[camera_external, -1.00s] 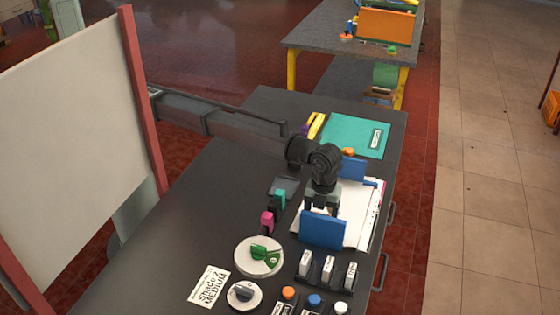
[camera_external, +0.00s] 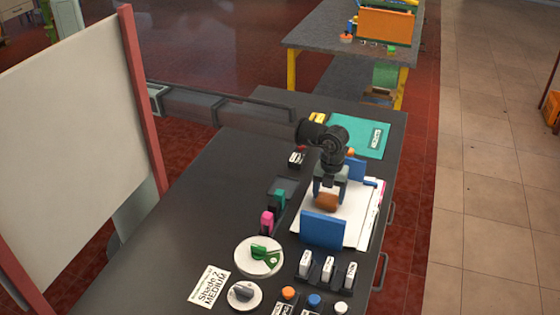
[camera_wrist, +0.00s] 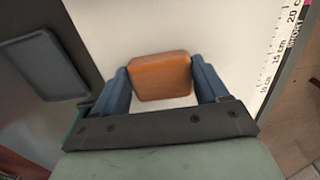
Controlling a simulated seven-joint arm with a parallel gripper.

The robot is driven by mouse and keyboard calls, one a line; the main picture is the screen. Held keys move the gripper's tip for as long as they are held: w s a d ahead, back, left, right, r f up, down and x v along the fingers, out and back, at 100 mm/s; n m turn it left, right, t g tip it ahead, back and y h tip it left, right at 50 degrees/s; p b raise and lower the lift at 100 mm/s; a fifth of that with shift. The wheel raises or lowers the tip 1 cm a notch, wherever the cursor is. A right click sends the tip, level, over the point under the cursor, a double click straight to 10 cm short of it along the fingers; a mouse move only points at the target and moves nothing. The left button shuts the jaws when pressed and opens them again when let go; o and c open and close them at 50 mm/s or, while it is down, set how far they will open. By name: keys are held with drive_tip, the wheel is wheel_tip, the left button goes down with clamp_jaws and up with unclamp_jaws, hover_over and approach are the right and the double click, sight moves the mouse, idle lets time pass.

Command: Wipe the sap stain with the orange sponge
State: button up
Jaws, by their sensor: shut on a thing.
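The orange-brown sponge (camera_external: 327,201) is between the fingers of my gripper (camera_external: 328,194), above the white sheet behind the blue panel. In the wrist view the sponge (camera_wrist: 161,76) fills the gap between the two blue fingers of my gripper (camera_wrist: 162,82), which are shut on it. White sheet (camera_wrist: 210,30) shows around and beyond the sponge. I cannot tell whether the sponge touches the sheet. I see no sap stain in either view; the sponge and gripper hide part of the sheet.
Blue panels stand at the front (camera_external: 323,230) and back of the white sheet (camera_external: 352,222). A ruler strip (camera_wrist: 280,45) runs along its right side. A grey tray (camera_wrist: 43,65) lies left. Labelled blocks (camera_external: 328,268), a white disc with green clip (camera_external: 259,256) and coloured knobs occupy the front.

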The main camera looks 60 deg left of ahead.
wheel_tip(320, 180, up, 8)
drive_tip(key=shift+r, duration=0.1)
idle(0.5)
